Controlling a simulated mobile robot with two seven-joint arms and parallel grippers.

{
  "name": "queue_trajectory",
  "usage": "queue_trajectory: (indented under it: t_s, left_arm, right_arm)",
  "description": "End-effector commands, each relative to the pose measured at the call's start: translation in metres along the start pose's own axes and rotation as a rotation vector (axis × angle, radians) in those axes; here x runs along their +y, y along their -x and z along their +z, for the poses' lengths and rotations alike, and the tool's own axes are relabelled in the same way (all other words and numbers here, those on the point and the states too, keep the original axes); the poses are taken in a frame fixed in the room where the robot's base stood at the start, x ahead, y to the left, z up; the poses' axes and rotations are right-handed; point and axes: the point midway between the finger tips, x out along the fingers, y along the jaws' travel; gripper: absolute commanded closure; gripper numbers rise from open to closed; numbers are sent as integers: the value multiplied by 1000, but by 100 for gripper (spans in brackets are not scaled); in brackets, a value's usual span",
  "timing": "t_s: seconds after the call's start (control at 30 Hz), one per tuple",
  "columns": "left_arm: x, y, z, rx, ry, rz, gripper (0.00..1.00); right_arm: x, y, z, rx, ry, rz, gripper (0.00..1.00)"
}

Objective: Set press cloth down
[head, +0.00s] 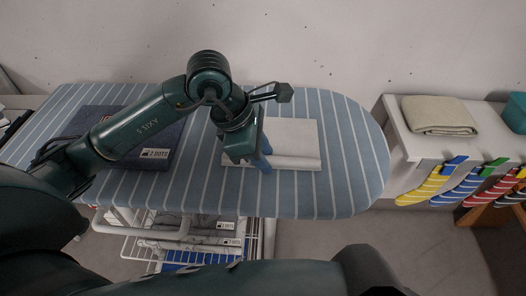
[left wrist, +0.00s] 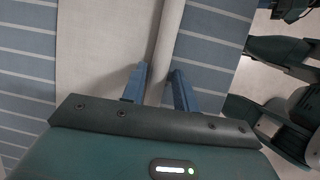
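The press cloth (head: 292,134) is a cream-white sheet lying on the blue striped ironing board (head: 346,160), with a raised roll or fold along its near edge. My left gripper (head: 264,158) points down over this near edge. In the left wrist view the cloth (left wrist: 105,50) lies under the fingers, and its raised fold runs between them. The two blue fingers (left wrist: 160,90) stand a little apart, and the fold about fills the gap. The fingertip contact is partly hidden. My right gripper is not in view.
A dark blue folded item (head: 100,122) with a label lies on the board's left part. A white shelf (head: 400,140) at right carries a folded beige cloth (head: 440,115) and a teal bin (head: 515,112). Striped socks (head: 425,185) hang from its front. A wire rack (head: 200,245) sits below the board.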

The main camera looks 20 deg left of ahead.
Motion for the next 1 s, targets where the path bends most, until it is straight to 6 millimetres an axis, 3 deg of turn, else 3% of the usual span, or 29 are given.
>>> queue_trajectory:
  t_s: [0.13, 0.47, 1.0]
  left_arm:
    - [0, 0, 0, 0, 0, -1, 59]
    - [1, 6, 2, 0, 0, 1, 59]
    - [1, 108, 1, 0, 1, 4, 59]
  right_arm:
    - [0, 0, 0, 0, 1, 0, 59]
    - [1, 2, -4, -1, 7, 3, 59]
    - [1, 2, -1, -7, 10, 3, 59]
